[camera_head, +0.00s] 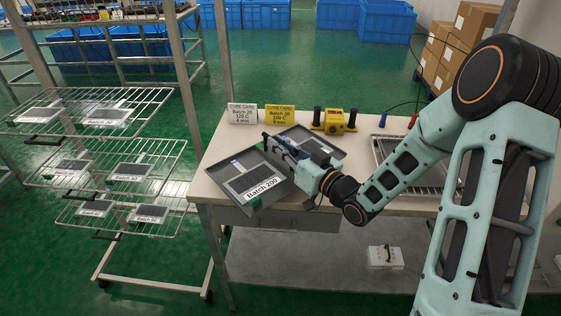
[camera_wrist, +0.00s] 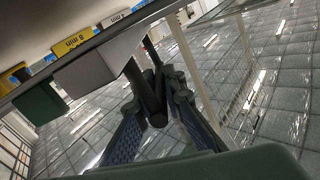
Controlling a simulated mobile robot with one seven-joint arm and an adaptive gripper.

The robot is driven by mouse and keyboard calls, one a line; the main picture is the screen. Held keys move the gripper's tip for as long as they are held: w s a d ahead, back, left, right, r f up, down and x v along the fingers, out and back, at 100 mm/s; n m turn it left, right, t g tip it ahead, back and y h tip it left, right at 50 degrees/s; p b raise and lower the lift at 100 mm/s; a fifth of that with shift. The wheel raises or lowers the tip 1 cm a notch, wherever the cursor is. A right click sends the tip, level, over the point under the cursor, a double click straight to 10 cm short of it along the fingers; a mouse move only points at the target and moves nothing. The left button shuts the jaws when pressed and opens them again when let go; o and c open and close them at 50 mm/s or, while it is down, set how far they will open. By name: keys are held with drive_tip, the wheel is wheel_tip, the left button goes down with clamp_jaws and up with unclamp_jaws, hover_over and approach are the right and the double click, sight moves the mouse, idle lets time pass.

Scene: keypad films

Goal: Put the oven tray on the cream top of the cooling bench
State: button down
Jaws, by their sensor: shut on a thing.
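The oven tray (camera_head: 257,206) is dark grey and carries films, one labelled "Batch 200". In the head view it lies over the left front part of the cream top (camera_head: 385,207) of the cooling bench, its front corner reaching past the bench's front edge. I cannot tell whether it touches the top. My gripper (camera_head: 277,149) is above the tray's middle and shut on a part of it; the wrist and gripper hide some of the tray. In the wrist view my fingers (camera_wrist: 157,105) close around a dark upright piece.
White (camera_head: 242,114) and yellow (camera_head: 286,115) cure cards and a yellow fixture with black posts (camera_head: 333,122) stand along the bench's back. A shallow tray (camera_head: 383,152) lies on the right, partly behind my arm. A wire rack (camera_head: 160,165) with film plates stands left.

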sight(280, 157)
drive_tip(key=shift+w+d+f, duration=0.1)
drive_tip(key=shift+w+f, duration=0.25)
drive_tip(key=shift+f, duration=0.05)
drive_tip(key=shift+w+f+b, duration=0.15)
drive_tip(key=shift+f+b, duration=0.45)
drive_tip(key=shift+f, duration=0.3)
drive_tip(key=shift+w+f+b, duration=0.1)
drive_tip(key=shift+f+b, duration=0.45)
drive_tip(key=shift+f, duration=0.35)
drive_tip(key=shift+f, duration=0.1)
drive_tip(key=shift+f, duration=0.15)
drive_tip(key=c, duration=2)
unclamp_jaws()
drive_tip(key=shift+d, duration=0.1)
drive_tip(key=shift+s+d+r, duration=0.1)
drive_tip(key=shift+d+r, duration=0.05)
drive_tip(key=shift+r, duration=0.05)
drive_tip(key=v, duration=1.1)
drive_tip(key=shift+s+d, duration=0.2)
drive_tip(key=shift+s, duration=0.05)
